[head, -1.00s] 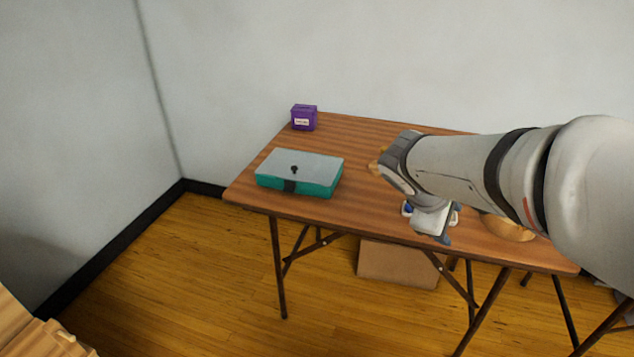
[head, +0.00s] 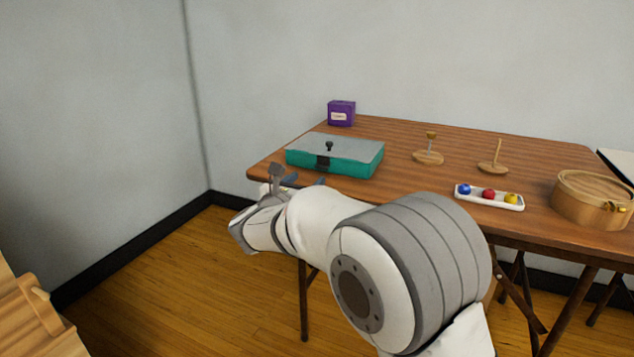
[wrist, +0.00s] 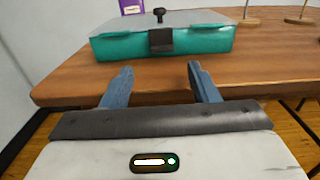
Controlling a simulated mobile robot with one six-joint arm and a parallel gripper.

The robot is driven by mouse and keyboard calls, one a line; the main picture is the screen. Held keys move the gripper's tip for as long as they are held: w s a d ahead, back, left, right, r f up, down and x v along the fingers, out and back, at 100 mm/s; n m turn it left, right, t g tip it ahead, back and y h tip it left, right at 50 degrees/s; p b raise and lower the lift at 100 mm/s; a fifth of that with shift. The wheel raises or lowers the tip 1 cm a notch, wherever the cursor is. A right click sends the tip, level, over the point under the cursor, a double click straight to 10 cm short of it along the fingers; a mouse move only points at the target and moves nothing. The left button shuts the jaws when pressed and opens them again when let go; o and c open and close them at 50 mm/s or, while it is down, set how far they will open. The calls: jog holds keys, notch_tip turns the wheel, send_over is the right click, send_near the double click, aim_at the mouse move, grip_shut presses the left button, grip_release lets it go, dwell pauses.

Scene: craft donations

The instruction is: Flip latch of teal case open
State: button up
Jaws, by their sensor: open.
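The teal case (head: 350,163) lies on the left part of the wooden table, with a grey lid (head: 352,148) and a small dark knob (head: 329,146) on top. Its dark latch (head: 323,162) is on the front face, and it also shows in the wrist view (wrist: 161,40), lying flat against the front. The lid looks closed. My gripper (wrist: 160,82) is open and empty, in front of the case, with its blue fingers pointing toward the latch but apart from it. In the head view, my arm hides part of the table's front edge.
A purple box (head: 341,114) stands behind the case. To the right are two wooden stands (head: 428,157) (head: 493,167), a white tray (head: 478,201) with coloured balls, and a round wooden box (head: 590,204). The tabletop (head: 395,188) just right of the case is clear.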

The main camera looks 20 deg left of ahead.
aim_at(321, 167)
jog(key=w, duration=0.1)
jog(key=w+b, duration=0.1)
jog(key=w, duration=0.3)
jog(key=shift+w+d+f+b, duration=0.1)
jog(key=shift+w+d+b, duration=0.15)
jog(key=shift+d+b, duration=0.1)
jog(key=shift+w, duration=0.7)
jog(key=shift+c, duration=0.5)
jog(key=shift+r, duration=0.2)
jog(key=c, duration=0.9)
